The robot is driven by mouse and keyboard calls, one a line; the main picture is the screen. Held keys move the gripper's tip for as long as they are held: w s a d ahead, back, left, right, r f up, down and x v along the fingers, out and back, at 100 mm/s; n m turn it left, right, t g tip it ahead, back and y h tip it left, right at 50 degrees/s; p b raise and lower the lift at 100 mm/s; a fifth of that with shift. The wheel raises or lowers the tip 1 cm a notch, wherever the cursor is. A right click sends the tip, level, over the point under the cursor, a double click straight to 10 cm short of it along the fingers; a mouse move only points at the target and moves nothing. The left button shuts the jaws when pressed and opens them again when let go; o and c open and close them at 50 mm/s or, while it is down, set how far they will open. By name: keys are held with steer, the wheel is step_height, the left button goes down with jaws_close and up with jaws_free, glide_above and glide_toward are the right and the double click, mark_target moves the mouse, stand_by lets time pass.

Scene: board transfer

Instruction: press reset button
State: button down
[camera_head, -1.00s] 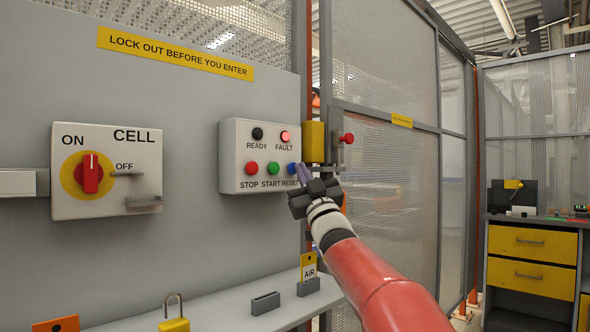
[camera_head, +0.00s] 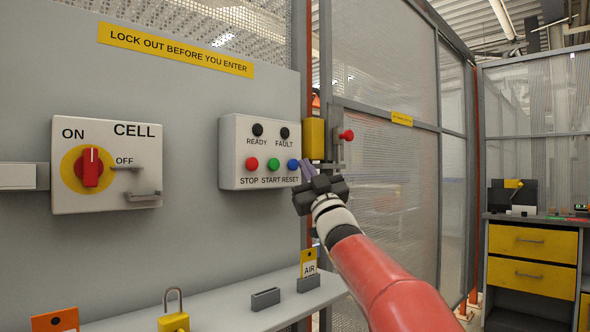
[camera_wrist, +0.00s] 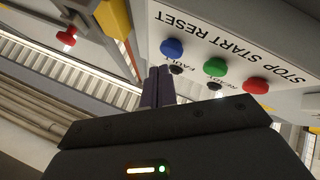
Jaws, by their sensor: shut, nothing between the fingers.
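The blue reset button (camera_head: 293,165) is at the right of the button row on the white control box (camera_head: 231,153), above the word RESET. It also shows in the wrist view (camera_wrist: 172,49). My gripper (camera_head: 308,170) is shut and empty, just right of the button in the head view. Its fingertips (camera_wrist: 158,74) point at the box and appear a little short of the blue button, with a small gap. The fault lamp (camera_head: 284,133) and the ready lamp (camera_head: 258,130) are both dark.
The green start button (camera_head: 273,165) and red stop button (camera_head: 252,164) sit left of the reset button. A yellow block (camera_head: 314,138) and a red knob (camera_head: 347,135) are by the gate. A shelf (camera_head: 225,314) with a padlock (camera_head: 174,321) runs below.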

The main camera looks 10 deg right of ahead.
steer(key=shift+s+d+b, duration=0.65)
steer(key=shift+s+d, duration=0.1)
steer(key=shift+s, duration=0.3)
steer(key=shift+s+d+b, duration=0.6)
steer(key=shift+s+d, duration=0.15)
steer(key=shift+s, duration=0.25)
steer(key=s+d+f+m+g+h, duration=0.1)
steer(key=s+f+m+g+h, duration=0.35)
steer(key=f, duration=0.55)
steer(key=s+d+f+m+g+h, duration=0.1)
steer(key=s+f+m+g+h, duration=0.35)
steer(key=f, duration=0.65)
steer(key=s+a+f+n+g, duration=0.1)
steer(key=s+a+f+g, duration=0.2)
steer(key=s+f+g, duration=0.7)
steer(key=s+f, duration=1.6)
steer(key=s, duration=0.1)
steer(key=shift+f+g+y, duration=0.3)
steer(key=shift+f+y, duration=0.1)
